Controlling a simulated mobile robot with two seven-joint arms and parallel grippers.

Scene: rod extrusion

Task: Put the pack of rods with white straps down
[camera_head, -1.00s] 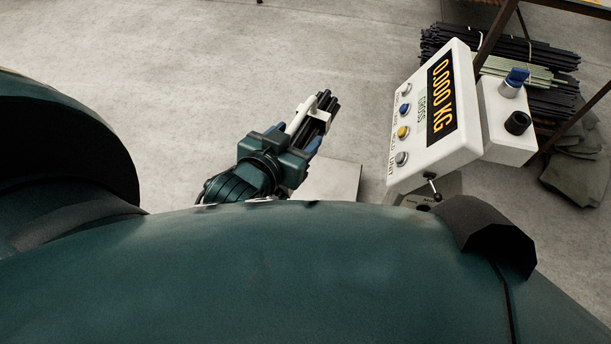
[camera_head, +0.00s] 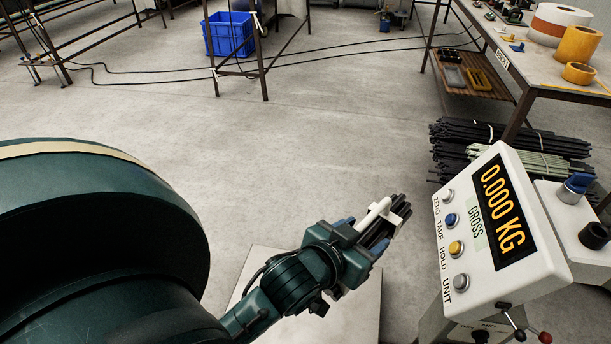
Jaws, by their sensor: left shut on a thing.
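The pack of rods (camera_head: 400,206) is a short bundle of dark rods with a white strap around it. My left gripper (camera_head: 368,232) is shut on this pack and holds it tilted, with the rod ends pointing up and right. The pack appears above the floor, beside the scale display, and touches nothing else that I can see. The gripper hides the lower part of the pack. My right gripper is not in view.
The white scale display (camera_head: 487,232) reads 0.000 KG at the right. A pale flat plate (camera_head: 262,262) lies below my left arm. Rod stacks (camera_head: 470,140) lie behind the display under a workbench (camera_head: 545,75). A blue crate (camera_head: 228,35) stands far back. The middle floor is clear.

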